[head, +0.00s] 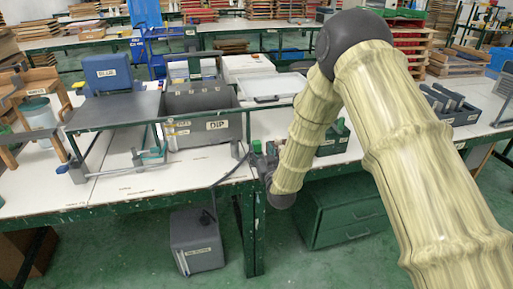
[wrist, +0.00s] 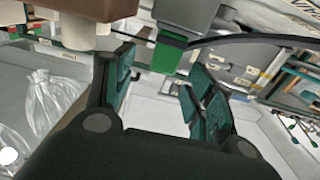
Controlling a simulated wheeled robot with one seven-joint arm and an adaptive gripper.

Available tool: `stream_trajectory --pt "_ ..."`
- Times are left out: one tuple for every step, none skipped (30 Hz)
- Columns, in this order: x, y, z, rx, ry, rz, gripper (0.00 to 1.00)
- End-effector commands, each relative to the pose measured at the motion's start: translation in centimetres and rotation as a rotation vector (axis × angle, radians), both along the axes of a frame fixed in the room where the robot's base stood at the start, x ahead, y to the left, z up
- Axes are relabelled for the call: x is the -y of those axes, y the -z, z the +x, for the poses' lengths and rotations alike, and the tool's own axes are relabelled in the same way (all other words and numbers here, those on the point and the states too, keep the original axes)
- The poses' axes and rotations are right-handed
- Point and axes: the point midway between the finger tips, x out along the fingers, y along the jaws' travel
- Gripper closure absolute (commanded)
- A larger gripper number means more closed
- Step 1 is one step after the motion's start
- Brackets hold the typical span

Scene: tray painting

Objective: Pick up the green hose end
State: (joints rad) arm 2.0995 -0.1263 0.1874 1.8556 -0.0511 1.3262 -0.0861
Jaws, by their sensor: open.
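The green hose end (wrist: 168,53) hangs at the top centre of the wrist view, below a grey block-like fitting (wrist: 188,15). In that view it appears in the gap between the fingers of my gripper (wrist: 163,78), toward their tips. The fingers are apart and no contact with the hose end is visible. In the head view a small green piece (head: 257,147), apparently the hose end, shows beside my gripper (head: 266,163) at the table edge. My arm and wrist partly cover that spot.
A dark hose (head: 228,172) runs up from a grey box (head: 196,240) on the floor. The grey DIP tank (head: 217,126) stands left of my gripper. A white tray (head: 272,87) lies behind. A green drawer cabinet (head: 345,213) stands below the table.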

Motion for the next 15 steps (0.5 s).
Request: stream_trajectory --pt "-0.1 0.0 0.3 -0.001 0.0 0.0 0.45" --pt "-0.1 0.0 0.4 -0.002 0.0 0.0 0.45" --pt "-0.2 0.1 0.5 -0.002 0.0 0.0 0.45" --pt "-0.2 0.0 0.6 -0.002 0.0 0.0 0.45" --pt "-0.3 0.0 0.8 -0.002 0.0 0.0 0.45" --pt "-0.4 -0.1 1.1 -0.001 0.0 0.0 0.45" --pt "-0.6 -0.2 1.4 0.0 0.0 0.0 0.45" --pt "-0.7 -0.2 1.8 0.0 0.0 0.0 0.45" --pt "-1.0 -0.3 2.3 0.0 -0.001 0.0 0.45" --pt "-1.1 -0.3 2.7 -0.001 -0.001 0.0 0.45" --pt "-1.3 -0.3 3.1 -0.001 -0.001 0.0 0.45" --pt "-1.5 -0.3 3.5 0.0 -0.001 0.0 0.45" --pt "-1.6 -0.2 3.9 -0.002 -0.001 -0.001 0.45" --pt "-1.7 -0.2 4.2 -0.002 0.0 0.0 0.45" --pt "-1.8 -0.2 4.6 -0.001 0.0 0.0 0.45"
